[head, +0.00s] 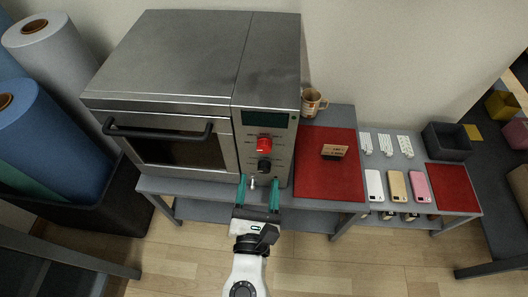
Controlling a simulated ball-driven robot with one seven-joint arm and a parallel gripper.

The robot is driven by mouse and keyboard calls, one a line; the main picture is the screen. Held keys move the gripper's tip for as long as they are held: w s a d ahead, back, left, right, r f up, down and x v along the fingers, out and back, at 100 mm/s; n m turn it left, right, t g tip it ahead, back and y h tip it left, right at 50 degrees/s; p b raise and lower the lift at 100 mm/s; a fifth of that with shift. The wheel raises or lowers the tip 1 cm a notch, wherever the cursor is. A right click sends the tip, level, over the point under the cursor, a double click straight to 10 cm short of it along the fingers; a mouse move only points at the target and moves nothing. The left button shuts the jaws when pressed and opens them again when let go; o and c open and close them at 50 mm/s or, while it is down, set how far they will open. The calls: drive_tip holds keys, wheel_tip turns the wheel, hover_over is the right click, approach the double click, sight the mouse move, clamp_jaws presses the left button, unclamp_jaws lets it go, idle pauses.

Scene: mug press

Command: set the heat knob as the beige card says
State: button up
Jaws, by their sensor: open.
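The grey oven-like press (190,70) has a control panel on its right front. A red knob (264,144) sits above a black knob (264,166) on that panel; I cannot tell from labels which sets the heat. A small pale peg-like part (252,183) shows low on the panel. The beige card (334,152) stands on a red mat right of the press; its marks are too small to read. My gripper (258,190), with teal fingers, is open just below the black knob, and no knob is visibly held between its fingers.
A patterned mug (313,102) stands behind the red mat (325,182). Further right are several phone-like slabs (397,185), a dark bin (447,140) and a second red mat (453,186). The press door handle (158,130) juts out at left. Large rolls (45,120) stand far left.

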sight(264, 151)
drive_tip(key=w+b, duration=0.1)
drive_tip(key=w, duration=0.7)
drive_tip(key=shift+w, duration=0.35)
drive_tip(key=c, duration=1)
drive_tip(key=shift+c, duration=0.2)
